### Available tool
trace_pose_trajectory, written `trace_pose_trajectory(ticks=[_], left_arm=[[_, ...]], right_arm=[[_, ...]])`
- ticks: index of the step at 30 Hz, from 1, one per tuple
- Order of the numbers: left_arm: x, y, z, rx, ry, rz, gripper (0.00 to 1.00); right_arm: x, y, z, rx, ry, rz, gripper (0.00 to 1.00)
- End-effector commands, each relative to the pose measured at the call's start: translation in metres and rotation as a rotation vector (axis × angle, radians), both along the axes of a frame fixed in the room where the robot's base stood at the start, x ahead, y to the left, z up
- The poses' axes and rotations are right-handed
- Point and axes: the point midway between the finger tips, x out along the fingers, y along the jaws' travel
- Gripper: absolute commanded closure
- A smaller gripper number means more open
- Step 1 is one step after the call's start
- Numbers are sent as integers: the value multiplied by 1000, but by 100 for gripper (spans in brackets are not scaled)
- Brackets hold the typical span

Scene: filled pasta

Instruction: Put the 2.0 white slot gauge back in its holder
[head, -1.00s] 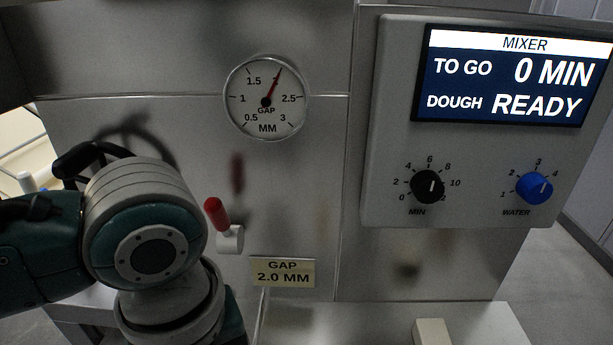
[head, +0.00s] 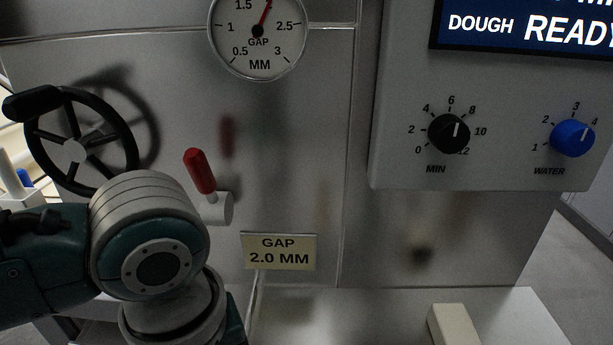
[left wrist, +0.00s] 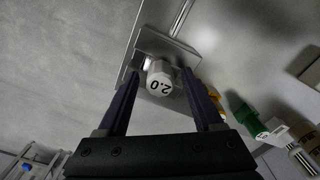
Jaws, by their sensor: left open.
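The white slot gauge (left wrist: 159,85), marked 2.0, shows its many-sided end face in the left wrist view. It is by a grey metal bracket (left wrist: 178,47); I cannot tell whether it is seated in it or only in front of it. My left gripper (left wrist: 160,73) is open, with one dark finger on each side of the gauge and gaps visible between. In the head view my left arm comes in from the left and its gripper is hidden below the frame. My right gripper is not in view.
A green piece (left wrist: 243,113) and an orange piece (left wrist: 215,100) lie right of the gripper in the left wrist view. In the head view are a handwheel (head: 73,151), red lever (head: 199,171), GAP 2.0 MM label (head: 278,251), dial (head: 258,58) and pale block (head: 452,325).

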Motion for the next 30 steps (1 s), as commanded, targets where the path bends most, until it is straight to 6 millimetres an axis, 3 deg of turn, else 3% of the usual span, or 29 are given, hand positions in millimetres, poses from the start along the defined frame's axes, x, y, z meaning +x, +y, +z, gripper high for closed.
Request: trace_pose_trajectory(ticks=[30], left_arm=[[0,0,-5,0,0,-2,32]], right_arm=[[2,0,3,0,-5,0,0]])
